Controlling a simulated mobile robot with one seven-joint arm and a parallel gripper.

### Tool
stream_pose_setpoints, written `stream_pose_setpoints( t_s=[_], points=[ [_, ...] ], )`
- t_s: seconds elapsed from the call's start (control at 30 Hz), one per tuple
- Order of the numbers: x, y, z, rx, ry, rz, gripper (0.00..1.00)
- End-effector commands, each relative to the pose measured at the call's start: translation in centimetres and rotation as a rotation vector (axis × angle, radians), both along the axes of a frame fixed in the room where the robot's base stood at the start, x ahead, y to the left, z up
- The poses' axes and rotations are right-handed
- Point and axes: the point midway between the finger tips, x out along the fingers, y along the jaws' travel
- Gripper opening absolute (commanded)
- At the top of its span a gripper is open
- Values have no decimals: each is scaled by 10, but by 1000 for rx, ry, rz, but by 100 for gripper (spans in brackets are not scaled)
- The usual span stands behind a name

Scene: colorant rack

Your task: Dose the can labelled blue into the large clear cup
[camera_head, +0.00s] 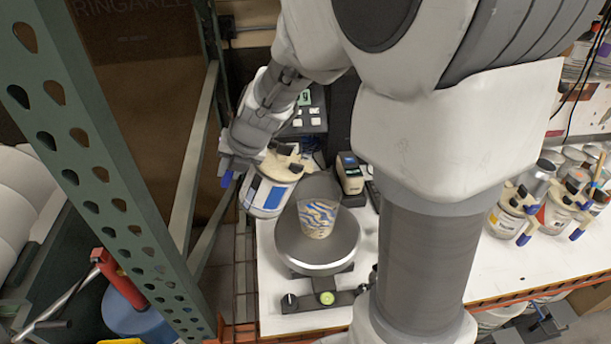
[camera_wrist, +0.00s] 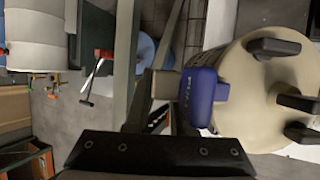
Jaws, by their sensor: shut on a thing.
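My gripper (camera_head: 238,162) is shut on a white can with a blue label patch (camera_head: 268,196) and a beige lid. The can is held up, slightly tilted, just left of the scale. In the wrist view, the beige lid (camera_wrist: 250,95) has black knobs and a blue-tipped lever (camera_wrist: 198,92) close to my gripper (camera_wrist: 160,112). The lettering on the can is too small to read. A cup (camera_head: 318,222) with blue, yellow and white streaks showing on its side stands on the round grey scale pan (camera_head: 290,250). The can is up and left of the cup, apart from it.
A small device with a screen (camera_head: 350,172) stands behind the scale. Several similar cans (camera_head: 508,212) stand on the white table (camera_head: 475,265) at right. A green perforated rack post (camera_head: 90,160) rises at left, near my gripper. A red-handled tool (camera_head: 118,275) is beyond it.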

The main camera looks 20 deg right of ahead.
Motion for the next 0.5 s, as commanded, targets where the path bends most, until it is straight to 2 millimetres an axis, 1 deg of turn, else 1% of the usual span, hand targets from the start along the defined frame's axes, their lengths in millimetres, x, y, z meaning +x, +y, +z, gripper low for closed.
stream_pose_setpoints(
  t_s=[0.03,0.07,0.13,0.17,0.23,0.5],
  points=[
    [1,-5,6,7,-11,-6,0],
    [1,-6,8,13,-13,-7,0],
    [-1,-16,30,82,-36,-14,0],
    [-2,-12,27,78,-32,-4,0],
    [-2,-11,24,80,-27,2,0],
    [-3,-13,27,93,-32,0,0]
  ],
)
